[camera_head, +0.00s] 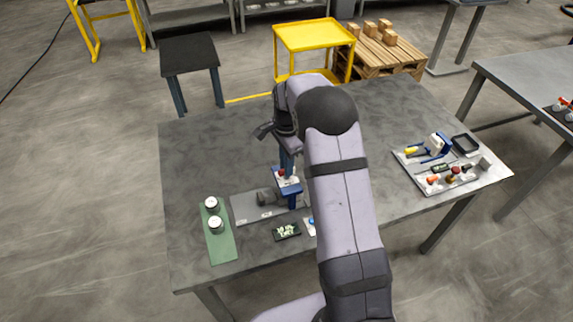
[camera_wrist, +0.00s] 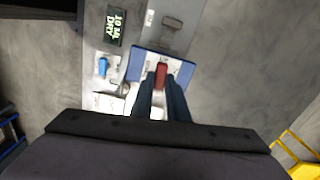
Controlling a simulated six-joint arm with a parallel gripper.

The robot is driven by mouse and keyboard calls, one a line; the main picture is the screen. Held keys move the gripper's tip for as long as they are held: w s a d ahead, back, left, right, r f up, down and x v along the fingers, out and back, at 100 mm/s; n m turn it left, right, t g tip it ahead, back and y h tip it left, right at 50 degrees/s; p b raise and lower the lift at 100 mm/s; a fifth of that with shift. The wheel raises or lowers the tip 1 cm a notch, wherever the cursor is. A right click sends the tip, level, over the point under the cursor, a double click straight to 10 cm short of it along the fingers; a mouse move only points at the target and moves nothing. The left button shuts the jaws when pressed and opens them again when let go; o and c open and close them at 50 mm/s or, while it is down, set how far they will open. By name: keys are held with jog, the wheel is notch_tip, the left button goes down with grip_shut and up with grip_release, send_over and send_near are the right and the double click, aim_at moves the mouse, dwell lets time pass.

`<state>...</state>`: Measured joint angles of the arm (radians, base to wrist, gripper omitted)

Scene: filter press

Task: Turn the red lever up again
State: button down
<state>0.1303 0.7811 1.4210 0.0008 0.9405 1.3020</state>
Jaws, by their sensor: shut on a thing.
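The red lever (camera_wrist: 161,75) stands out from the blue and white press head (camera_wrist: 135,65) in the wrist view. My gripper (camera_wrist: 162,92) has its two dark fingers closed on the lever, one on each side. In the head view the press head (camera_head: 288,186) stands on a grey base plate (camera_head: 243,209). My gripper (camera_head: 285,168) reaches down to its top from above, and a bit of the red lever (camera_head: 281,172) shows there. My arm hides the right part of the press.
A dark display with pale green characters (camera_head: 286,231) lies in front of the press. A green mat (camera_head: 222,248) with two white-topped jars (camera_head: 215,224) is to the left. A tray (camera_head: 427,187) of tools is at the right. The table's back left is clear.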

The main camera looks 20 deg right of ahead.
jog(key=shift+w+r+m, duration=0.1)
jog(key=shift+m, duration=0.7)
jog(key=c, duration=1.7)
grip_release()
jog(key=shift+r+b, duration=1.15)
jog(key=shift+r, duration=2.55)
jog(key=s+a+f+n, duration=0.1)
jog(key=s+a+n, duration=0.1)
jog(key=s+n, duration=0.4)
jog(key=s+a+f+n, duration=0.1)
jog(key=s+n, duration=0.5)
jog(key=s, duration=0.6)
jog(key=s+a+f+n, duration=0.2)
jog(key=s+n, duration=0.4)
jog(key=s, duration=0.3)
jog(key=shift+s+a, duration=0.4)
jog(key=shift+a, duration=0.35)
